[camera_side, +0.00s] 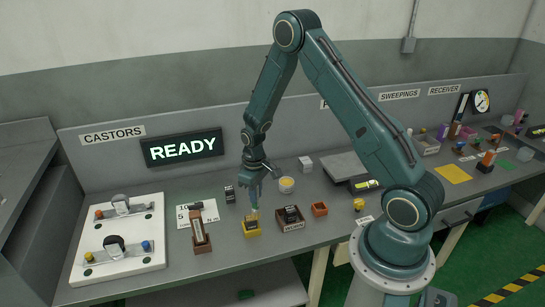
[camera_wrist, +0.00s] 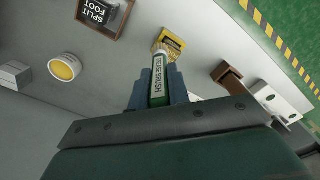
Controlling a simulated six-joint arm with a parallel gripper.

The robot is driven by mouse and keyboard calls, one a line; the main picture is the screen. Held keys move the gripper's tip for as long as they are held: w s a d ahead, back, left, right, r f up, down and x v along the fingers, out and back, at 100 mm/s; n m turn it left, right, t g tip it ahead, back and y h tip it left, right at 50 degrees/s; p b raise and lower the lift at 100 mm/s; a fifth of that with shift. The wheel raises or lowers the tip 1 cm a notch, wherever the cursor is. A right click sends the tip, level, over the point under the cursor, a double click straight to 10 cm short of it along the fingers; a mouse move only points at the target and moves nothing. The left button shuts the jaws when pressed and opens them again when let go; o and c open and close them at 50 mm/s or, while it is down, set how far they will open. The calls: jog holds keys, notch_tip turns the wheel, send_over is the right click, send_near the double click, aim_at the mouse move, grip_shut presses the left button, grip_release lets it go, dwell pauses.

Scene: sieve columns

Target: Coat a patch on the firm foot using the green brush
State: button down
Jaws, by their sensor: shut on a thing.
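My gripper (camera_side: 255,180) points down over the bench and is shut on the green brush. In the wrist view the brush (camera_wrist: 158,80) has a green handle with a white label, and its pale bristles point away from my gripper. The bristle end is right at a small yellow block (camera_side: 251,228), which also shows in the wrist view (camera_wrist: 173,41); I cannot tell whether they touch. No readable label marks the firm foot. A dark-framed tray (camera_side: 291,226) right of the yellow block reads "SPLIT FOOT" in the wrist view (camera_wrist: 78,15).
A round pot with yellow contents (camera_side: 286,185) and a white cube (camera_side: 305,163) stand behind. A brown gauge-like piece (camera_side: 201,236) and a white castor board (camera_side: 118,240) lie left. A small orange box (camera_side: 319,209) is right. A sign (camera_side: 183,148) reads "READY".

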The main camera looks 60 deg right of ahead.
jog(key=shift+r, duration=4.05)
jog(key=shift+f, duration=0.15)
jog(key=shift+f, duration=3.1)
jog(key=shift+w+a+f, duration=0.45)
jog(key=shift+f, duration=0.15)
jog(key=shift+s+d+f, duration=0.2)
jog(key=shift+s+d, duration=0.25)
jog(key=shift+d, duration=0.05)
jog(key=shift+r, duration=4.05)
